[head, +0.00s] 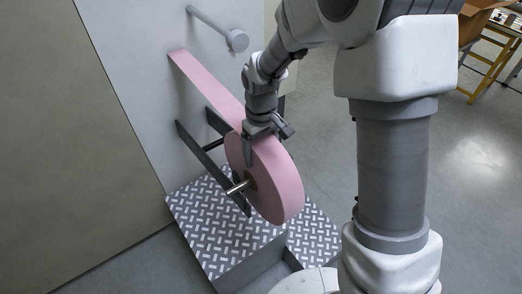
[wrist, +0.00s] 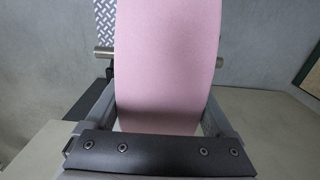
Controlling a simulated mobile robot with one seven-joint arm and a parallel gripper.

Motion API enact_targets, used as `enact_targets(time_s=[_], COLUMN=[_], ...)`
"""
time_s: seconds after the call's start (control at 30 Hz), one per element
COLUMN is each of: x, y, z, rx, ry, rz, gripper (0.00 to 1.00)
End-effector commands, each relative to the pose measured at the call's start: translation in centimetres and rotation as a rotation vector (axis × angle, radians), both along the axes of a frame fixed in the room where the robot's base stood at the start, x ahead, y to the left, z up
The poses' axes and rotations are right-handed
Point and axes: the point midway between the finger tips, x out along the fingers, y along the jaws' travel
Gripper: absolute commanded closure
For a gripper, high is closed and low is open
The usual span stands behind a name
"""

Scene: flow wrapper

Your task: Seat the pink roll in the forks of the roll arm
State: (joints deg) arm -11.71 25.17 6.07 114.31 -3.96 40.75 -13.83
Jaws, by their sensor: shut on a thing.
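The pink roll (head: 272,178) stands upright on edge at the outer end of the roll arm (head: 208,157), which is two dark bars reaching out from the grey machine wall. My gripper (head: 262,143) is shut on the roll across its width, near its top; in the wrist view a finger lies along each side of the roll (wrist: 168,65). A metal shaft (head: 237,187) pokes out of the roll's core and crosses the near bar close to its end. Shaft ends show on both sides in the wrist view (wrist: 103,52). The far fork is hidden behind the roll, and I cannot tell whether the shaft rests in the forks.
A pink web (head: 205,83) runs from the roll up to the wall. A grey roller (head: 236,40) sticks out of the wall above. A treadplate step (head: 215,225) lies below the roll. A yellow-framed stand with a box (head: 482,25) is far right. Open floor lies to the right.

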Motion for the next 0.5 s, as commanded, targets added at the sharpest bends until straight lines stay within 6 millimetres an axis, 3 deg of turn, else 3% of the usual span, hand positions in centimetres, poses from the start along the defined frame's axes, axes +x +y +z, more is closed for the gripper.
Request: enact_targets(time_s=[0.27, 0.3, 0.37, 0.5], x=[0.12, 0.12, 0.12, 0.07], y=[0.04, 0.04, 0.04, 0.02], z=[0.18, 0.19, 0.18, 0.12], rx=[0.001, 0.001, 0.001, 0.000], ry=[-0.004, -0.004, -0.004, -0.002], rz=[0.000, 0.000, 0.000, 0.000], gripper=[1.00, 0.11, 0.00, 0.00])
